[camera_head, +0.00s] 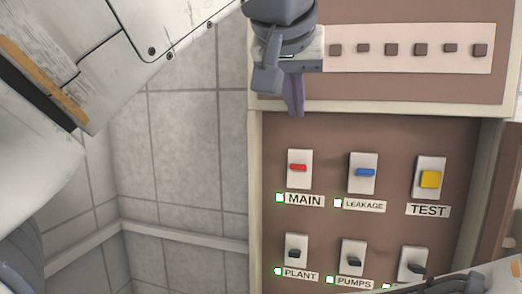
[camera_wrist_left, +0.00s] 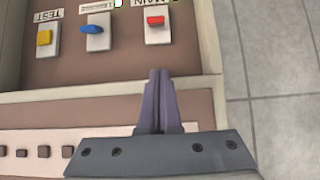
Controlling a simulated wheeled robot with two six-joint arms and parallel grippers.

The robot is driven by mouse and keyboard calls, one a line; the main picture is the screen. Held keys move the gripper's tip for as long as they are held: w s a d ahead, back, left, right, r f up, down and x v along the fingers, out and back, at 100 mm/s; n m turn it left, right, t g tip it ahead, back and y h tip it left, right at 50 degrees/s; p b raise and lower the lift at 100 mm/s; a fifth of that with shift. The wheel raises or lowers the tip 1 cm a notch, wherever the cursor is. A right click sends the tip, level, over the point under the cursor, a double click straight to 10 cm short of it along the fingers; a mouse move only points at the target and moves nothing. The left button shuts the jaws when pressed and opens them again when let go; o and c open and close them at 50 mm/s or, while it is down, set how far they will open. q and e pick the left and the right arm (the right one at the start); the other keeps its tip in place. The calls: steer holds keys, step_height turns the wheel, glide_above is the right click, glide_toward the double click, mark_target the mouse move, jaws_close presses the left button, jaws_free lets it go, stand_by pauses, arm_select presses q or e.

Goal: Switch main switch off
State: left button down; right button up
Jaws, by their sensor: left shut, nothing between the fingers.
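The main switch (camera_head: 298,168) is a red lever on a white plate at the upper left of the brown panel. The MAIN label (camera_head: 304,200) is below it, with a lit green lamp (camera_head: 280,198) beside the label. The red lever also shows in the left wrist view (camera_wrist_left: 155,20), lying crosswise on its plate. My left gripper (camera_head: 295,108) is above the main switch in the head view, fingers pointing down. Its purple fingers (camera_wrist_left: 158,85) are shut and empty, apart from the switch. My right gripper is not identifiable; a pale arm part covers the lower right corner.
A blue leakage switch (camera_head: 364,172) and a yellow test button (camera_head: 430,179) are right of the main switch. The plant switch (camera_head: 296,248) and pumps switch (camera_head: 352,257) are below. A strip of small brown buttons (camera_head: 420,48) is above. A pale frame edge (camera_head: 380,108) separates the panels.

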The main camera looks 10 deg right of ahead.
arm_select(q)
glide_above(298, 168)
steer(key=w, duration=0.2)
steer(key=f, duration=0.5)
steer(key=shift+s+d+p, duration=0.1)
steer(key=shift+s+p, duration=0.1)
steer(key=shift+p, duration=0.15)
steer(key=shift+s+f, duration=0.6)
steer(key=shift+f, duration=0.1)
steer(key=shift+s+a+f, duration=0.2)
steer(key=shift+f, duration=0.25)
steer(key=shift+s+a+f, duration=0.15)
steer(key=shift+s+f, duration=0.05)
steer(key=shift+f, duration=0.25)
